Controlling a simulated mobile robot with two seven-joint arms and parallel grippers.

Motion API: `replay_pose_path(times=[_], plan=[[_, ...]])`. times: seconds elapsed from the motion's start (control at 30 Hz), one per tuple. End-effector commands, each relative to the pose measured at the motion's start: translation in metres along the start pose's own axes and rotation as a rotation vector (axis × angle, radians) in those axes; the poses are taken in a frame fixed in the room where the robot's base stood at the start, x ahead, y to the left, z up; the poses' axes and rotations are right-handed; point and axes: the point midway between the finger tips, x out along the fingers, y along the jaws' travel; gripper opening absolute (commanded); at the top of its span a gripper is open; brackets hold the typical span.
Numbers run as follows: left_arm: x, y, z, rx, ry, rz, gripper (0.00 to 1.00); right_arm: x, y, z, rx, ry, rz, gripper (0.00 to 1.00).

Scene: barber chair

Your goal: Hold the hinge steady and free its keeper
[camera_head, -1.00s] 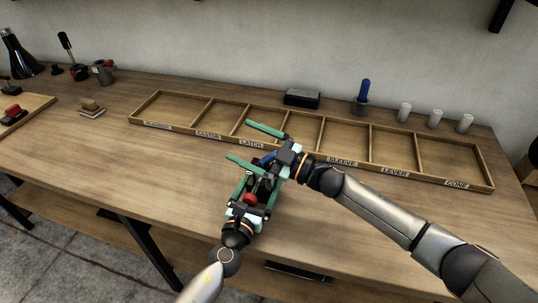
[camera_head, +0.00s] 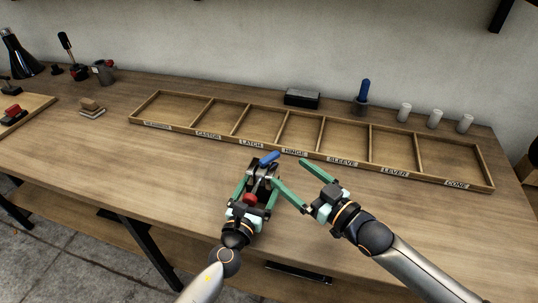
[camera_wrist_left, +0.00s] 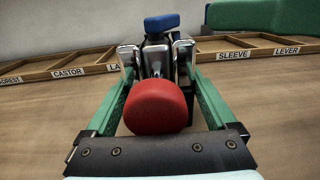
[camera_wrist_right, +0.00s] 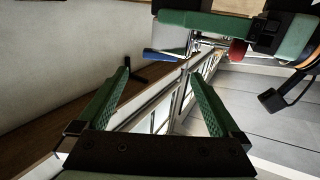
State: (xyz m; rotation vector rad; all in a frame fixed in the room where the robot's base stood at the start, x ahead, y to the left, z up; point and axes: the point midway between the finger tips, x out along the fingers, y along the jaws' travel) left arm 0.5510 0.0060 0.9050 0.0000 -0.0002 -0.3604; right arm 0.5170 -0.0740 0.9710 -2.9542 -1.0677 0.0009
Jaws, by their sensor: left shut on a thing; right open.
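The hinge (camera_head: 262,172) is a dark and metal piece with a red knob (camera_head: 250,199) and a blue-ended part (camera_head: 269,158) at its far end. My left gripper (camera_head: 257,180) is shut on it and holds it above the table. In the left wrist view the hinge's metal plates (camera_wrist_left: 128,58) stand between the green fingers, behind the red knob (camera_wrist_left: 155,106), with the blue end (camera_wrist_left: 162,22) on top. My right gripper (camera_head: 290,172) is open and empty, just right of the hinge. In the right wrist view the blue part (camera_wrist_right: 160,54) lies beyond its fingertips. I cannot tell which part is the keeper.
A wooden tray (camera_head: 213,136) with several empty, labelled compartments lies behind the grippers; one label reads HINGE (camera_head: 294,153). A black box (camera_head: 301,97), a blue-handled tool (camera_head: 363,90) and white cups (camera_head: 435,119) stand behind it.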

Motion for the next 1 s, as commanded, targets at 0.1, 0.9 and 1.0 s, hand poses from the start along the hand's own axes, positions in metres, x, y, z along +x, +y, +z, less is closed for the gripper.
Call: replay_pose_path(times=[0.1, 0.9, 1.0], plan=[[0.000, 0.000, -0.001, 0.001, 0.001, -0.001, 0.00, 0.028, 0.000, -0.002, -0.001, 0.004, 0.000, 1.00], [0.000, 0.000, 0.000, 0.000, 0.001, 0.000, 0.00, 0.090, 0.000, 0.000, 0.000, 0.001, -0.001, 0.99], [0.000, 0.000, 0.000, 0.000, 0.001, 0.000, 0.00, 0.090, 0.000, 0.000, -0.001, 0.001, -0.001, 0.88]])
